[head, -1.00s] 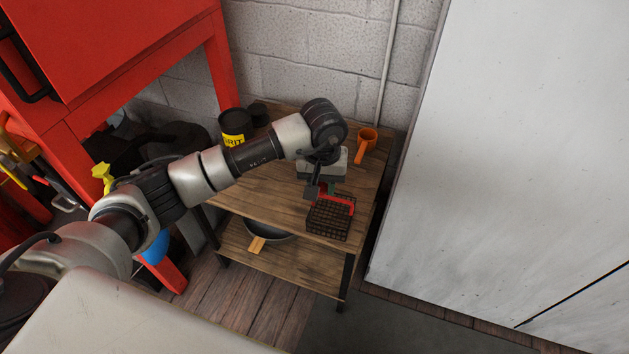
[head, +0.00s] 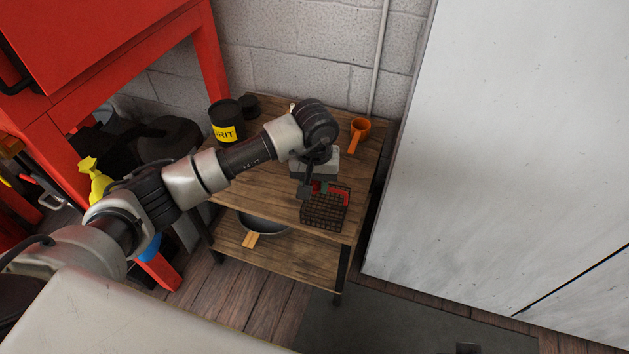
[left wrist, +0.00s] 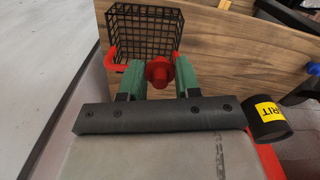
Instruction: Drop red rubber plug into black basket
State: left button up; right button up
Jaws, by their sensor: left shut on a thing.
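The red rubber plug (left wrist: 159,71) is round and sits between the green fingertips of my left gripper (left wrist: 161,80) in the left wrist view. The left gripper is shut on it. In the head view the left gripper (head: 313,189) hangs at the back left of the black basket (head: 325,212), close to its rim. The basket is black mesh with red handles, and stands on the wooden shelf's top. It also shows in the left wrist view (left wrist: 145,33), beyond the fingertips. I cannot clearly separate the plug from the red handle in the head view.
A dark pan (head: 264,223) lies on the lower shelf. A large white panel (head: 500,150) stands to the right. A small dark thing at the bottom edge is unclear.

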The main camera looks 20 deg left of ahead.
aim_at(315, 182)
pick_arm(q)
jog(key=o, duration=1)
jog(key=shift+r, duration=0.2)
jog(key=shift+r+p, duration=0.45)
jog(key=shift+r, duration=0.15)
jog(key=shift+r+p, duration=0.75)
jog(key=shift+r, duration=0.55)
jog(key=shift+r+p, duration=0.7)
jog(key=shift+r, duration=0.55)
jog(key=shift+r+p, duration=0.65)
jog(key=shift+r, duration=0.55)
pick_arm(e)
jog(key=s+f, duration=0.1)
jog(key=f, duration=0.7)
jog(key=s+f+g, duration=0.1)
jog(key=s+f, duration=0.1)
jog(key=f, duration=0.6)
jog(key=shift+s+d+f, duration=0.15)
jog(key=shift+s+f, duration=0.1)
jog(key=shift+s, duration=0.05)
